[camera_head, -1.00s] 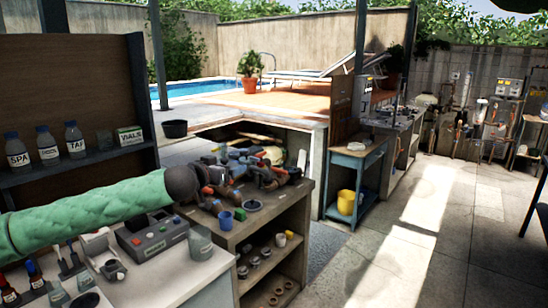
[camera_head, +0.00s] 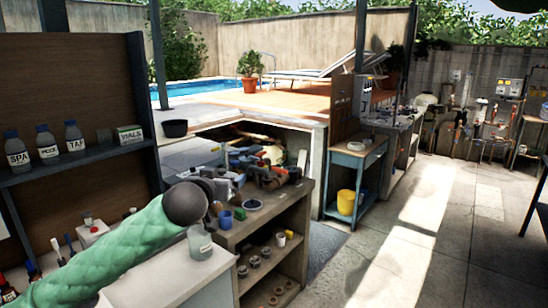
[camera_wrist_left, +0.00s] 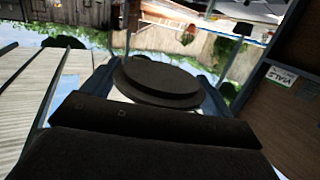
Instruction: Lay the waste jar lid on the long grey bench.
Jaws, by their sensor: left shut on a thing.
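My left gripper (camera_head: 226,184) is shut on a dark grey round lid (camera_wrist_left: 157,84), held between its two fingers in the left wrist view. In the head view the gripper is beyond my dark wrist joint, and I cannot clearly tell the lid from the clutter behind it. A clear jar with a pale label (camera_head: 200,245) stands on a light grey bench (camera_head: 165,278) at lower left, below the gripper. A brown-grey bench (camera_head: 258,226) with open shelves stands to its right, under and beyond the gripper in the picture. My right gripper is not in view.
Tools and parts crowd the back of the shelved bench, with a blue cup (camera_head: 225,219) near its front. A shelf with labelled bottles (camera_head: 47,145) stands at left. A blue-grey table (camera_head: 357,157) stands farther right. Paving (camera_head: 400,255) at right is open.

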